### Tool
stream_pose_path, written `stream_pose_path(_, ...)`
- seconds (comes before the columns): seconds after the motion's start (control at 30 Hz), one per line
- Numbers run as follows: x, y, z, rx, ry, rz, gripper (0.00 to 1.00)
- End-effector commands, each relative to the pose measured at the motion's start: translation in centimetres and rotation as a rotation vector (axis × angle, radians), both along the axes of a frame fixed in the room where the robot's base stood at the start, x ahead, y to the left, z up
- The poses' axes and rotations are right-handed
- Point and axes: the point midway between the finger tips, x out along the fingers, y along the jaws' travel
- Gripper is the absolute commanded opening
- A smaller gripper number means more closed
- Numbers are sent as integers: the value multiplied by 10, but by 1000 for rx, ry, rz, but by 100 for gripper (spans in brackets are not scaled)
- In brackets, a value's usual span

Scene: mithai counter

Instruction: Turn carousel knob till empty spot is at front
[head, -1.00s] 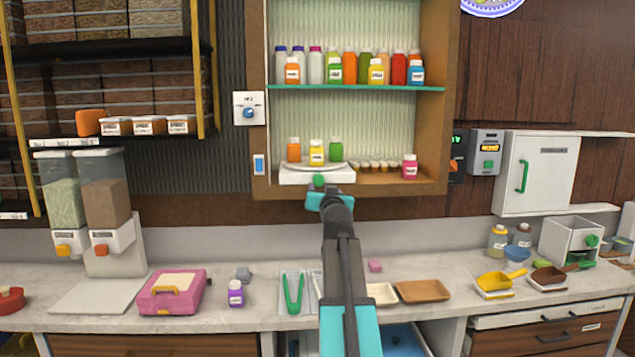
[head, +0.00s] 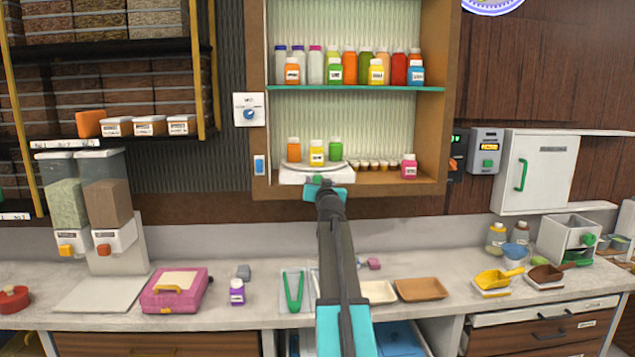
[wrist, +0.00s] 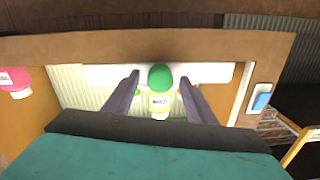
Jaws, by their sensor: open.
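The carousel (head: 303,175) is a white turntable base on the lower shelf of the wall cabinet. An orange bottle (head: 293,149), a yellow bottle (head: 317,153) and a green bottle (head: 336,150) stand on it, with the yellow one at the front. The green knob (head: 318,179) is on the carousel's front face. My gripper (head: 321,184) is just in front of it. In the wrist view the green knob (wrist: 160,77) lies between my two open fingers, with the yellow bottle (wrist: 159,104) beyond it. I cannot tell whether the fingers touch the knob.
The wooden cabinet's bottom edge (head: 400,188) is close to my gripper. A pink bottle (head: 409,167) and several small cups (head: 375,165) stand to the right on the same shelf. A wall dial (head: 249,113) and a blue switch (head: 259,165) are to the left.

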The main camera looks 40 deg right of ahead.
Motion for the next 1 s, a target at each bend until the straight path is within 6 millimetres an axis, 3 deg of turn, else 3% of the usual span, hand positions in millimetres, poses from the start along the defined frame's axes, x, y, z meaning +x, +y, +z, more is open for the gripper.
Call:
stream_pose_path(0.47,6,-5,0,0,0,0,51)
stream_pose_path(0.73,6,-5,0,0,0,0,10)
stream_pose_path(0.77,2,15,-1,-2,0,2,10)
stream_pose_path(0.83,6,2,0,0,0,1,9)
stream_pose_path(1.0,7,-3,-1,-6,4,1,10)
